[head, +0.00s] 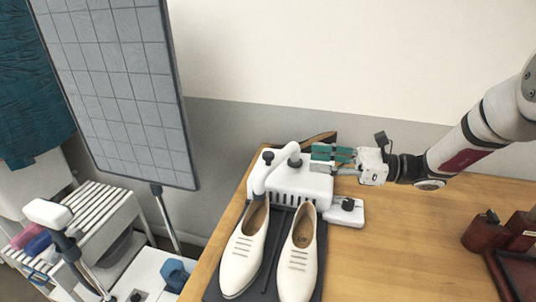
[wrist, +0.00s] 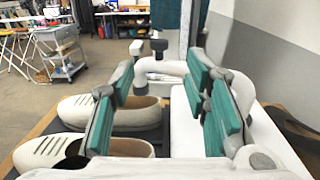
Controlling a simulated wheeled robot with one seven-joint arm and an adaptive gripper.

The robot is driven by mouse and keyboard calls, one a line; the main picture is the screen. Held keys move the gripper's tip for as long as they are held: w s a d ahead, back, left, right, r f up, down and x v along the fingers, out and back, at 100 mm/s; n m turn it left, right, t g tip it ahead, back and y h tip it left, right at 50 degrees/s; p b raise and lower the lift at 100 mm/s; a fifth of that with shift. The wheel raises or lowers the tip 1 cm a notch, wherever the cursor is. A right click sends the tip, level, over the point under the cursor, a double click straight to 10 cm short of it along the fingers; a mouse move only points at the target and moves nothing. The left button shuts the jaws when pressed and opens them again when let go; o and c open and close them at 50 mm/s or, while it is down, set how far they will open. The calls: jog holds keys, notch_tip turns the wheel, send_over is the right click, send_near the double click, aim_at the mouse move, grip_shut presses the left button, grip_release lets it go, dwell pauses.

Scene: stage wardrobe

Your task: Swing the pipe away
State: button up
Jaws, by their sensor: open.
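The white curved pipe (head: 268,176) rises from the white dryer box (head: 312,187) and bends down to the opening of the left cream shoe (head: 243,255). In the wrist view the pipe (wrist: 172,67) runs across beyond the fingertips, with a dark knob (wrist: 158,46) near it. The right cream shoe (head: 298,262) stands beside the left one. My gripper (head: 322,158) is open, its teal pads over the right back of the box. In the wrist view its fingers (wrist: 158,85) are spread with nothing held between them. Whether a finger touches the box cannot be told.
A small white unit with a black knob (head: 346,211) sits right of the box. Dark red wooden items (head: 484,232) stand at the wooden table's (head: 410,240) right. A tall grid panel (head: 120,90) and slatted rack (head: 95,215) stand left. The table's middle right is clear.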

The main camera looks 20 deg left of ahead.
aim_at(268, 153)
jog(key=a, duration=0.4)
jog(key=s+a, duration=0.1)
jog(key=a, duration=0.3)
jog(key=a+p, duration=0.1)
jog(key=a, duration=0.3)
jog(key=shift+s+a, duration=0.3)
grip_shut()
